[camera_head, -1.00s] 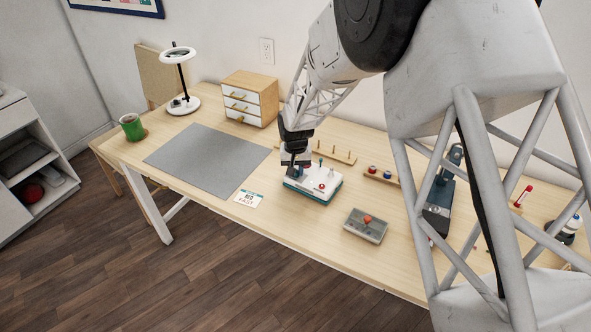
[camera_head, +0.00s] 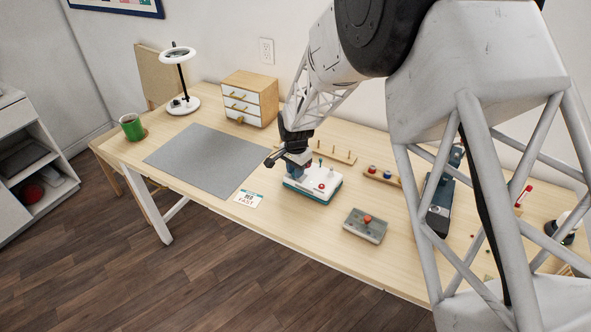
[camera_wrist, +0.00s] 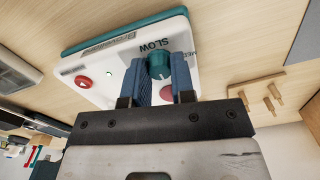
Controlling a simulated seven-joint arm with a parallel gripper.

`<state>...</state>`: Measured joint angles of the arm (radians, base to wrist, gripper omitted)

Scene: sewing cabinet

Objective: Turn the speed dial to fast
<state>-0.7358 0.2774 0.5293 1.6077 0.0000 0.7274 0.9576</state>
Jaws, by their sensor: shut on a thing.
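The speed control box (camera_head: 312,187) is white with a teal base and stands on the table. In the wrist view the box (camera_wrist: 125,68) shows a red button (camera_wrist: 83,82), a small green light and the labels SLOW and MED. The teal speed dial (camera_wrist: 158,65) sits between the blue fingers of my gripper (camera_wrist: 161,62), which is shut on it. The dial's pointer is hard to make out. In the head view my gripper (camera_head: 298,172) is down at the left part of the box and hides the dial. A card (camera_head: 248,199) reading FAST lies left of the box.
A grey box with a red knob (camera_head: 366,224) stands to the right in front. A wooden peg rack (camera_head: 335,154) is close behind the control box. A grey mat (camera_head: 205,160) lies to the left. A drawer unit (camera_head: 250,97) stands at the back.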

